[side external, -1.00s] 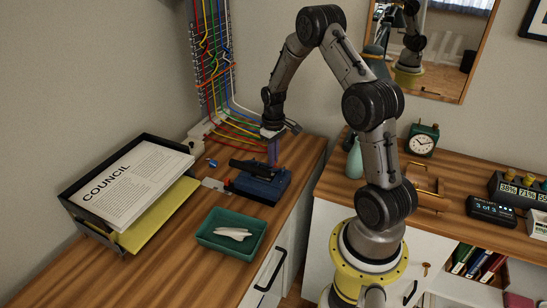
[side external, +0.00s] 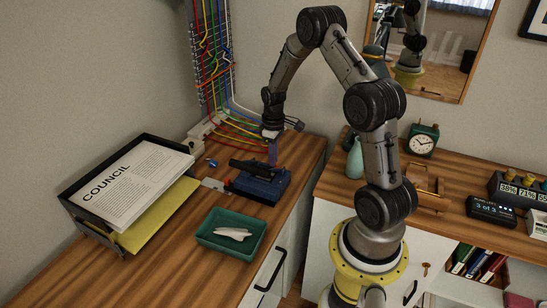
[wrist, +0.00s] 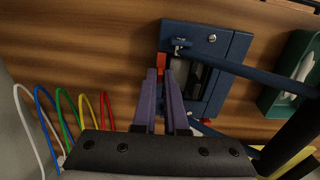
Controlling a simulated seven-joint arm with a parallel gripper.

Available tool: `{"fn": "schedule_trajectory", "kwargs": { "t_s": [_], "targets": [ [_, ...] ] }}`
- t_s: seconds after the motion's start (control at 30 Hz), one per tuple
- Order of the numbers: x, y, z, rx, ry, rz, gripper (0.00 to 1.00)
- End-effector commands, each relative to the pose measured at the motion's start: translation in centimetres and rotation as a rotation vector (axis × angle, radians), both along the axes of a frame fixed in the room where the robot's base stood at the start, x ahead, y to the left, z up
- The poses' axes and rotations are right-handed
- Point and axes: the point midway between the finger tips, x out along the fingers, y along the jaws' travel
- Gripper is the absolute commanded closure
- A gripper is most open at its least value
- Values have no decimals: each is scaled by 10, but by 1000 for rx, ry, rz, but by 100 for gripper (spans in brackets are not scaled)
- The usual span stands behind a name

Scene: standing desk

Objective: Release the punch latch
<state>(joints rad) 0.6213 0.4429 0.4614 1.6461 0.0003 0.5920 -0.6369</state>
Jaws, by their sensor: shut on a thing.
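My gripper (side external: 273,162) reaches down to the far end of the punch. Its two purple fingers (wrist: 165,77) are close together at the red latch and shut on it. The fingertips hide part of the latch, so how far it has moved cannot be told.
A green tray (side external: 206,238) with pale folded pieces stands in front of the punch. A paper rack (side external: 82,228) is at left. Coloured cables (side external: 236,132) run down the wall close behind my gripper. Bare desk lies at the front left.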

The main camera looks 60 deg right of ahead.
Motion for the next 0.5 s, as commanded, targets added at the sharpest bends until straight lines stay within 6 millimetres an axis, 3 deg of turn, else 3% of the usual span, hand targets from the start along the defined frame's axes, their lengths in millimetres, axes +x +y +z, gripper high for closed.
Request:
{"fn": "schedule_trajectory", "kwargs": {
  "t_s": [0.03, 0.07, 0.2, 0.5],
  "targets": [
    [1, -1, 2, -3, -3, 2, 100],
    [1, -1, 2, -3, -3, 2, 86],
    [1, 0, 2, -2, -3, 2, 61],
    [1, 0, 1, -1, -1, 0, 60]
  ]
}}
